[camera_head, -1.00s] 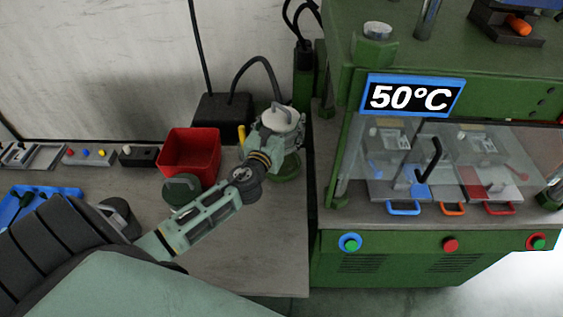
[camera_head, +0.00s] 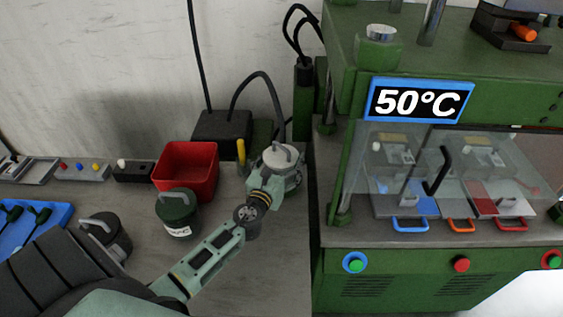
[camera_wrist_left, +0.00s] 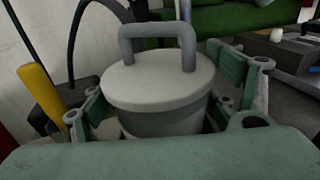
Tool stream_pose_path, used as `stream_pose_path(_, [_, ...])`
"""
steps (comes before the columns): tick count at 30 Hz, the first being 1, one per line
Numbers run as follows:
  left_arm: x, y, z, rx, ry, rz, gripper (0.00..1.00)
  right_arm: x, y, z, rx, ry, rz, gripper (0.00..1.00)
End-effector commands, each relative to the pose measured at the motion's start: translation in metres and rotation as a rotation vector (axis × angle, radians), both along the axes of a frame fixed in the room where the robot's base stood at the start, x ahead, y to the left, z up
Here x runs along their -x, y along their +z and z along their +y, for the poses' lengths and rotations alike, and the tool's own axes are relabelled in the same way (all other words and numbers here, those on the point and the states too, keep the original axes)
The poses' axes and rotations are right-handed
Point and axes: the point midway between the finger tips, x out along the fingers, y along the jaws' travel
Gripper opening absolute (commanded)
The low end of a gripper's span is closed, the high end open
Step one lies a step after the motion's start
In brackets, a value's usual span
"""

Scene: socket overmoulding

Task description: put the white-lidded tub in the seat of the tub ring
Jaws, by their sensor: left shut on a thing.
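The white-lidded tub (camera_head: 282,156) stands upright at the right end of the bench in the head view, handle on top. My left gripper (camera_head: 277,176) is around its body, below the lid, and shut on it. In the left wrist view, the tub's pale lid and grey handle (camera_wrist_left: 158,82) fill the middle, with green finger pads on both sides. The tub ring is hidden behind the tub and gripper, so I cannot tell whether the tub touches its seat. My right gripper is not in view.
A red bin (camera_head: 186,172), a green-lidded tub (camera_head: 178,214) and a dark tub (camera_head: 104,236) stand left of the gripper. A yellow post (camera_head: 241,152) and black box (camera_head: 221,133) are behind. The green press (camera_head: 390,285) is close on the right.

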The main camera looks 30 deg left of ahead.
Motion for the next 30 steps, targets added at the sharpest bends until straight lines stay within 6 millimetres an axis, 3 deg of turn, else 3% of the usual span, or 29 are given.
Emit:
stream_pose_path(3, [-0.001,-0.002,0.000,-0.002,0.000,-0.004,0.35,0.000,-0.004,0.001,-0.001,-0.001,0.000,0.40])
stream_pose_path(4, [0.000,-0.002,0.000,-0.001,0.000,0.000,0.83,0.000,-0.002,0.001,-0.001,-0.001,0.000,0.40])
stream_pose_path(9, [0.000,-0.002,0.000,-0.001,0.000,0.000,0.98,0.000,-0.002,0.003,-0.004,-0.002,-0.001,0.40])
stream_pose_path(23, [0.001,0.002,0.000,-0.001,0.000,0.000,1.00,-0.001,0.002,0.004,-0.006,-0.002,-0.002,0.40])
stream_pose_path(30, [0.040,0.000,-0.010,-0.001,-0.002,0.003,1.00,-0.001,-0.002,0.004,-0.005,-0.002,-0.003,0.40])
